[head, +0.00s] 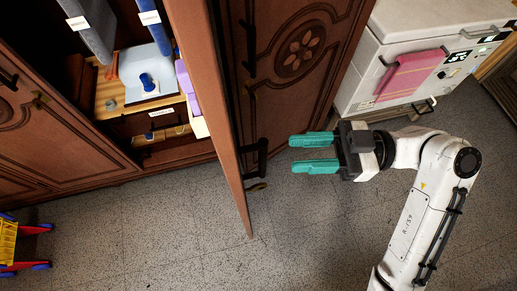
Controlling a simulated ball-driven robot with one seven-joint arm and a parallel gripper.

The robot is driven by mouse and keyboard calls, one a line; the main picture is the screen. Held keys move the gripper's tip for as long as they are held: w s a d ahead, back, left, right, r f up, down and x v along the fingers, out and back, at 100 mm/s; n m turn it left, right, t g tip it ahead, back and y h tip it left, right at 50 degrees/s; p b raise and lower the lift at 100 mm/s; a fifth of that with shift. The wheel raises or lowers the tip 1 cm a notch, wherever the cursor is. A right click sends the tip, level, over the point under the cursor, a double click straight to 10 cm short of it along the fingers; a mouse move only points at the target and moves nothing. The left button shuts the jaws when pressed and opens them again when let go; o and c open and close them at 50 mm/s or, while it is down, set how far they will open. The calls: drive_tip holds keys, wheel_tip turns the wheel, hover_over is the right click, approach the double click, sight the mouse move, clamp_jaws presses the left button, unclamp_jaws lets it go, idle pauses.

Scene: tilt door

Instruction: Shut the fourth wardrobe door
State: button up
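The wardrobe (82,182) stands along the left and top of the head view. One brown carved door (293,95) is swung open, out into the room, with its edge toward me. A dark handle (255,160) sits low on that door. My gripper (314,153) has two teal fingers, parted, with nothing between them. It is just right of the door's handle, pointing left at the door, and appears apart from it. I cannot tell from this view which door is the fourth.
The open compartment holds clothes, a light-blue item (147,72) and purple items (184,77). A white appliance (420,55) with a pink towel (410,75) stands at the upper right. A colourful small object (20,243) is at the lower left. The grey floor (150,240) in front is clear.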

sight(263, 154)
drive_tip(key=a+p, duration=0.1)
drive_tip(key=a, duration=0.6)
drive_tip(key=shift+s+a+p, duration=0.2)
drive_tip(key=shift+a+p, duration=0.05)
drive_tip(key=shift+p, duration=0.1)
clamp_jaws()
